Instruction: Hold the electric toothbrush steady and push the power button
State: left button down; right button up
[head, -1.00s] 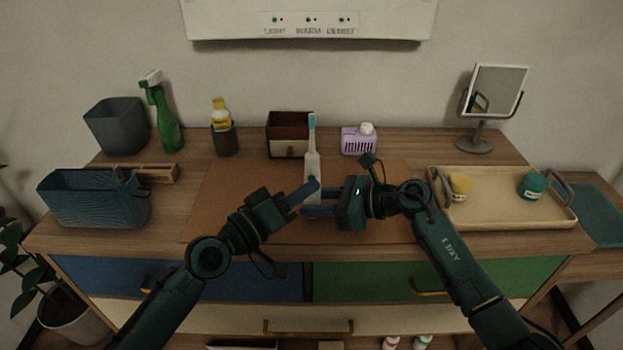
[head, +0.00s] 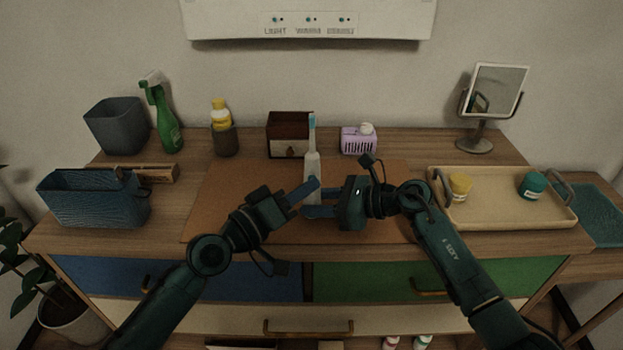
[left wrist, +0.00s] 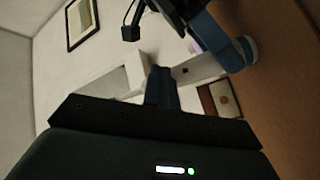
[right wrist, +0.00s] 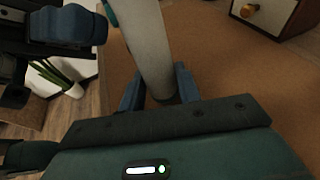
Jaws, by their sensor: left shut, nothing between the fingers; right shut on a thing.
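The electric toothbrush (head: 312,165), white with a teal head, stands upright over the brown mat. My right gripper (head: 310,211) is shut around its lower handle; the right wrist view shows the pale handle (right wrist: 148,45) between the blue fingers (right wrist: 160,92). My left gripper (head: 314,184) is shut and empty, its fingertips at the handle above the right gripper. In the left wrist view the closed fingertips (left wrist: 160,76) point at the handle (left wrist: 205,66), close to a small dark spot on it that may be the button. I cannot tell whether they touch.
The brown mat (head: 225,195) is otherwise clear. Behind stand a small drawer box (head: 289,148) and a purple basket (head: 358,145). A tray (head: 500,212) with two jars is at right. A blue basket (head: 95,200) and a green spray bottle (head: 167,125) are at left.

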pick_arm(q)
jog(key=shift+s+a, duration=0.1)
jog(key=shift+s, duration=0.5)
jog(key=s, duration=0.6)
jog(key=shift+a, duration=0.1)
pick_arm(e)
jog(key=o, duration=0.8)
jog(key=shift+o, duration=0.2)
